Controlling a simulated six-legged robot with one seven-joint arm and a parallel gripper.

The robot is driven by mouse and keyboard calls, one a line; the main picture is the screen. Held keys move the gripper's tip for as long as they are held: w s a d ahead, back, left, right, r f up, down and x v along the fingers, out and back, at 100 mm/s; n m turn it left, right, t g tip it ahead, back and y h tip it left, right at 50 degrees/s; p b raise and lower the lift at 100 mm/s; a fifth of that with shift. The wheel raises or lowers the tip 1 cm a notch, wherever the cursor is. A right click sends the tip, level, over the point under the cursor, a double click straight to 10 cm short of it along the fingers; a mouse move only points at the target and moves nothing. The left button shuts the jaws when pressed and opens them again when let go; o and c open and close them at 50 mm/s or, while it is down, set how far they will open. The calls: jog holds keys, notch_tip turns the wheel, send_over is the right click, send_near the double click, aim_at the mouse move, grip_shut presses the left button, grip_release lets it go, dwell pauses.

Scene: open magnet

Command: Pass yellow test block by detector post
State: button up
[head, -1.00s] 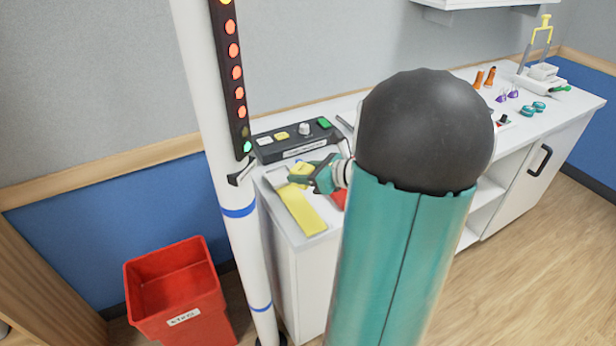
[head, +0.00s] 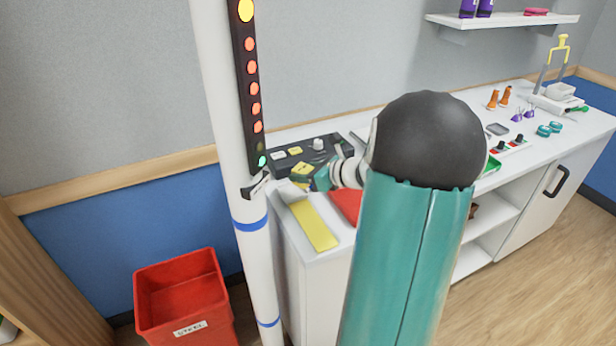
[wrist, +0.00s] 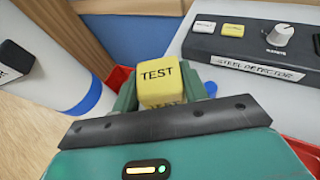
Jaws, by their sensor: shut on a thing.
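The yellow test block (wrist: 156,84), marked TEST, is held between the green fingers of my gripper (wrist: 158,100) in the wrist view. In the head view the block (head: 301,169) shows small at the end of my gripper (head: 310,176), above the counter's left end and a little right of the detector post (head: 232,130). The white post has a column of lights and blue bands. It also shows at the left of the wrist view (wrist: 50,75). The block is apart from the post. My arm hides part of the counter.
The steel detector box (head: 310,152) sits on the counter (head: 283,225) behind my gripper. A yellow strip (head: 314,225) and a red pad (head: 345,205) lie in front. A red bin (head: 182,298) stands left of the post. Several small items lie along the counter's right part.

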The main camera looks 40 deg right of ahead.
jog(key=shift+w+d, duration=0.25)
jog(key=shift+w, duration=0.55)
jog(key=shift+w+d, duration=0.2)
jog(key=shift+w, duration=0.65)
jog(key=shift+w+d, duration=0.25)
jog(key=shift+w, duration=0.55)
